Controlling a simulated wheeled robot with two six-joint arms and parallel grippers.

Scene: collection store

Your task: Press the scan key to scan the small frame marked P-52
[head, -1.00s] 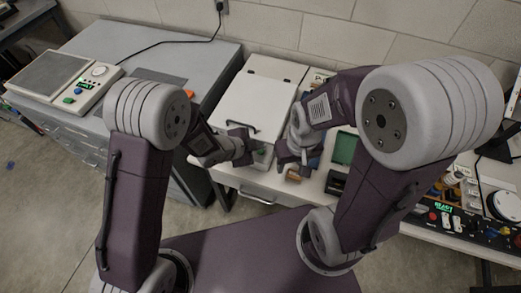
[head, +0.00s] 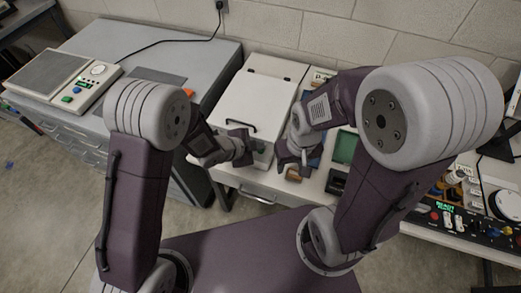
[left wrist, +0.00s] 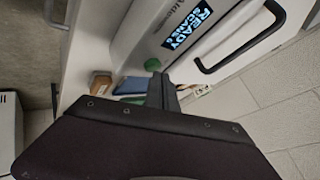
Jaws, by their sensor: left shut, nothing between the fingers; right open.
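The scanner is a white box (head: 255,98) with a black handle, and its lid looks shut. In the left wrist view its display (left wrist: 187,28) reads READY and SCANS 0. A round green key (left wrist: 152,65) sits beside the display. My left gripper (head: 248,149) is shut and empty at the scanner's front edge. In the left wrist view its fingertips (left wrist: 160,84) are close to the green key; I cannot tell whether they touch it. My right gripper (head: 284,166) is open, just right of the scanner. I cannot make out the small frame P-52.
A brown block (head: 296,174) lies near my right gripper; it also shows in the left wrist view (left wrist: 100,83) beside a blue item (left wrist: 130,85). A green tray (head: 345,147) lies further right. A grey cabinet (head: 165,60) with another device (head: 62,80) stands left.

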